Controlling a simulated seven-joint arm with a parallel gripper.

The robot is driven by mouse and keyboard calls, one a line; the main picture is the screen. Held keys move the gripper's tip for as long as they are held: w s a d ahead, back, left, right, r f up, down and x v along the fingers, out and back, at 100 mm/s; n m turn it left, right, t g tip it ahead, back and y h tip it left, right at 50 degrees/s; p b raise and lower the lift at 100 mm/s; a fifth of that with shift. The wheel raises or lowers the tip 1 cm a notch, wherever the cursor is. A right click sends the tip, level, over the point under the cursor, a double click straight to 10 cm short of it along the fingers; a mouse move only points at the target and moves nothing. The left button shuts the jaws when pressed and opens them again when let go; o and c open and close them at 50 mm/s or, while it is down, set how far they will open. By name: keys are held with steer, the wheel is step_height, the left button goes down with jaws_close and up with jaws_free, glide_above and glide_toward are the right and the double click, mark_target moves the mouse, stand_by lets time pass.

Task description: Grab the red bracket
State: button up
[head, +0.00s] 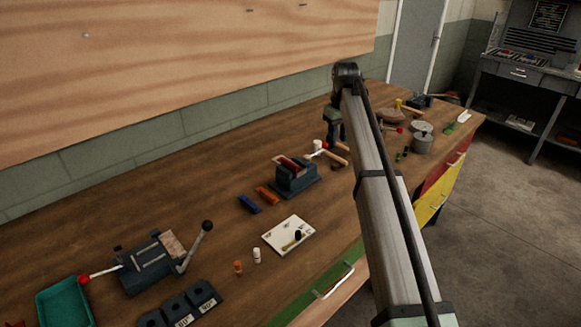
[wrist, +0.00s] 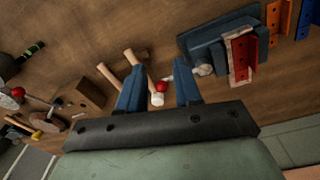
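The red bracket (wrist: 241,58) stands in the jaws of a blue vise (wrist: 203,48) at the upper right of the wrist view, against a pale block. In the head view the red bracket (head: 291,163) shows as a small red strip on top of the vise (head: 296,181) at mid-bench. My gripper (wrist: 160,86) is open, its two blue fingers apart with nothing gripped between them. The vise and bracket lie to the right of the fingers in the wrist view. In the head view my arm hides much of the gripper.
An orange bracket (wrist: 274,18) and a blue bracket (wrist: 305,18) lie beside the vise. Wooden-handled mallets (wrist: 134,60) and a red ball-ended handle (wrist: 161,86) lie beyond the fingers. A white board (head: 289,234) lies in front of the vise. A wood panel (head: 180,70) stands behind the bench.

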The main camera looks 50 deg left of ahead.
steer(key=s+a+r+n, duration=0.2)
steer(key=s+a+r, duration=0.15)
steer(key=s, duration=0.35)
steer(key=s+a+r+n, duration=0.1)
steer(key=s+a+r, duration=0.2)
steer(key=s+a, duration=0.3)
glide_above(292, 166)
steer(key=a, duration=0.2)
steer(key=shift+g+h, duration=0.3)
steer(key=f, duration=0.8)
steer(key=shift+s+d+f, duration=0.1)
steer(key=shift+s+d, duration=0.05)
steer(key=shift+s, duration=0.15)
steer(key=shift+w+f, duration=0.2)
steer(key=shift+f, duration=1.2)
steer(key=shift+w+f, duration=0.2)
steer(key=shift+f, duration=1.15)
jaws_close()
